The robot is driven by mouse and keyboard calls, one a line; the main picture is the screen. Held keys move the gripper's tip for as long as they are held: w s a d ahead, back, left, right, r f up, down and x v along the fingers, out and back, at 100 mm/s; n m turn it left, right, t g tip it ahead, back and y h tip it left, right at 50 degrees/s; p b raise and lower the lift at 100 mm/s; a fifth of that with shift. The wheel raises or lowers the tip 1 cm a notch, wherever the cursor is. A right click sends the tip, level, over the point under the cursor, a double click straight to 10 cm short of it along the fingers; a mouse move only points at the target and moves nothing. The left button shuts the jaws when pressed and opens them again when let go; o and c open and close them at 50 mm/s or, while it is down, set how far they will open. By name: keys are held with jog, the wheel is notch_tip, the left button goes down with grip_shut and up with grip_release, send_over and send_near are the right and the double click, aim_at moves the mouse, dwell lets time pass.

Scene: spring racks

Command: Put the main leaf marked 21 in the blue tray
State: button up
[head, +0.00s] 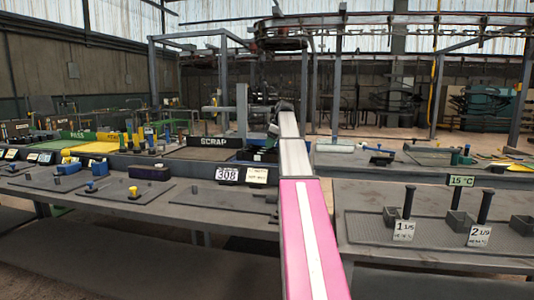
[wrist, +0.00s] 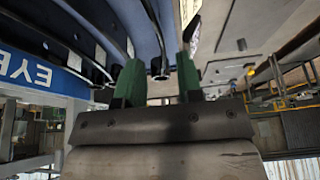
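I cannot make out a main leaf marked 21 in either view, nor clearly a blue tray. My gripper shows in the wrist view (wrist: 160,62) with two green fingers spread apart. Several dark curved strips with rolled ends (wrist: 105,45) hang at the upper left of that view. One dark rolled end (wrist: 160,70) shows in the gap between the fingers, with no clear contact on either. No number is readable on the strips. In the head view my arm reaches far forward, and the gripper is too small and hidden to read.
A blue panel with upside-down white lettering (wrist: 30,68) is left of my gripper in the wrist view. In the head view, benches flank my arm, with a SCRAP sign (head: 215,142), a 308 label (head: 228,174) and a right tray with dark posts (head: 375,228). Steel frames stand behind.

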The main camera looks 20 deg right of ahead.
jog(key=v, duration=0.5)
jog(key=shift+d+r, duration=0.1)
jog(key=shift+r, duration=0.05)
jog(key=shift+s, duration=0.1)
